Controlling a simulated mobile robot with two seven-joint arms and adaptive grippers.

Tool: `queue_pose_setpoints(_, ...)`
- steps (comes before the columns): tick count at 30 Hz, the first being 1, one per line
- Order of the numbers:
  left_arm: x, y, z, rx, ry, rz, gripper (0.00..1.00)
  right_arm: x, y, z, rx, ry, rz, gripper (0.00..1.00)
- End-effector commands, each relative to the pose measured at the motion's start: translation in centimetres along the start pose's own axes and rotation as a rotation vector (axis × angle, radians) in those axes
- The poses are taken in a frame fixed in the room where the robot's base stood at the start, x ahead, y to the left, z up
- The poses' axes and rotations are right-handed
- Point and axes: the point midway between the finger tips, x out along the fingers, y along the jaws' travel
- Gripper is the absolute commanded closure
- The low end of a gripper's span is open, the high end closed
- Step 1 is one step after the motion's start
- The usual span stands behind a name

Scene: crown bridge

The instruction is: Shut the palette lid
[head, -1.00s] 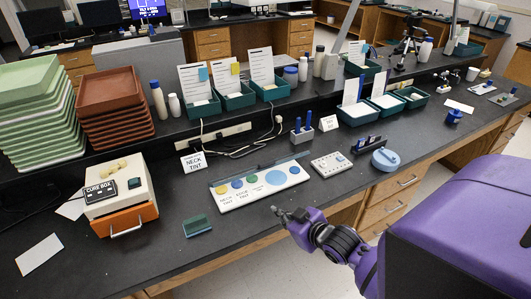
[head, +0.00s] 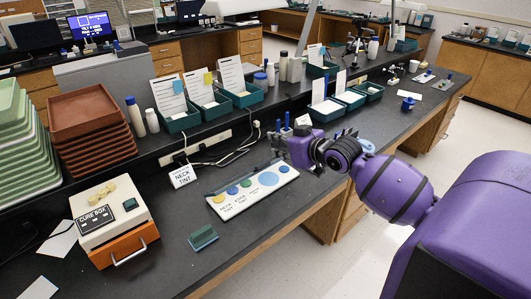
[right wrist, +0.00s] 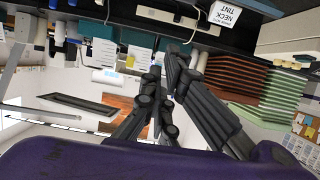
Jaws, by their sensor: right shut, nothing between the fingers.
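The white palette (head: 232,208) lies on the black bench in the head view, with yellow, blue and green tint wells and a larger pale blue disc at its right end. A thin greyish, glassy strip runs along its far edge; I cannot tell clearly whether this is the raised lid. My right gripper (head: 284,150) is above the bench just beyond the palette's right end, apart from the palette as far as I can see. Its dark fingers (right wrist: 166,76) are shut and empty in the right wrist view. My left gripper is out of view.
A neck tint card (head: 183,176) stands behind the palette, near cables. The cure box (head: 112,215) and a small green block (head: 203,238) are to the left. Teal bins (head: 182,121) line the raised shelf.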

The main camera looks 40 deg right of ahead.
Motion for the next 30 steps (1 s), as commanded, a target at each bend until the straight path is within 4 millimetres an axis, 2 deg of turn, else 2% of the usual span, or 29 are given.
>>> queue_pose_setpoints(5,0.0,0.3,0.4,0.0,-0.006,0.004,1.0,1.9,-0.1,0.1,0.015,-0.004,-0.002,1.0)
queue_pose_setpoints(18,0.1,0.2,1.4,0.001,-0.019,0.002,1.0,10.1,-0.1,0.3,0.014,-0.006,-0.002,1.0)
queue_pose_setpoints(24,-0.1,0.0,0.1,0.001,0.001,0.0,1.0,8.9,-0.1,2.5,0.013,-0.003,-0.002,1.0)
queue_pose_setpoints(30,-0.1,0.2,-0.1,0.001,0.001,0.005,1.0,8.5,-0.1,3.7,0.011,-0.003,-0.001,1.0)
